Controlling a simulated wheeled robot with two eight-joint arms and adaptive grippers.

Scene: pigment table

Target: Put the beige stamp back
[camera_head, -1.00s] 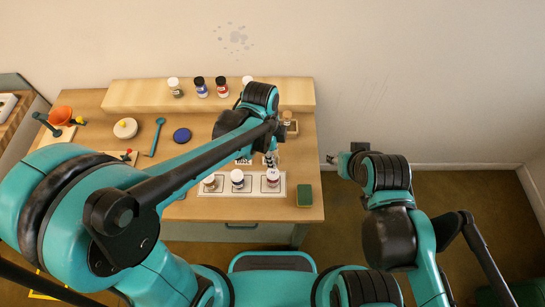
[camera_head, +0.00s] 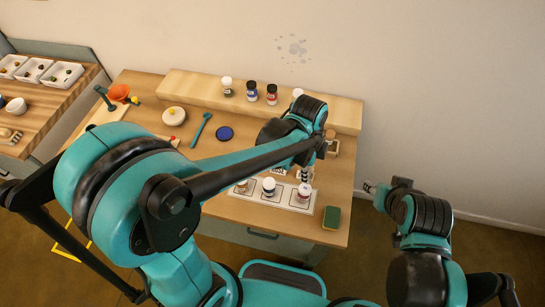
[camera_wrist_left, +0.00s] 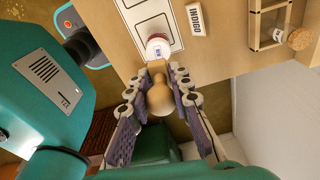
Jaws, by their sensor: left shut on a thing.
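My left gripper (camera_head: 305,168) reaches over the right part of the table, above the rightmost white-lidded jar (camera_head: 304,191). In the left wrist view, the left gripper (camera_wrist_left: 160,100) is shut on the beige stamp (camera_wrist_left: 160,97), a pale rounded handle between the two fingers. The stamp's narrow end points toward the same jar (camera_wrist_left: 158,46); I cannot tell whether they touch. The stamp's lower face is hidden. My right gripper (camera_head: 370,187) hangs off the table's right side, too small to read.
A wooden frame with a corked jar (camera_wrist_left: 298,39) is close by. Several jars stand on the back shelf (camera_head: 195,85). A blue disc (camera_head: 224,133) lies mid-table.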

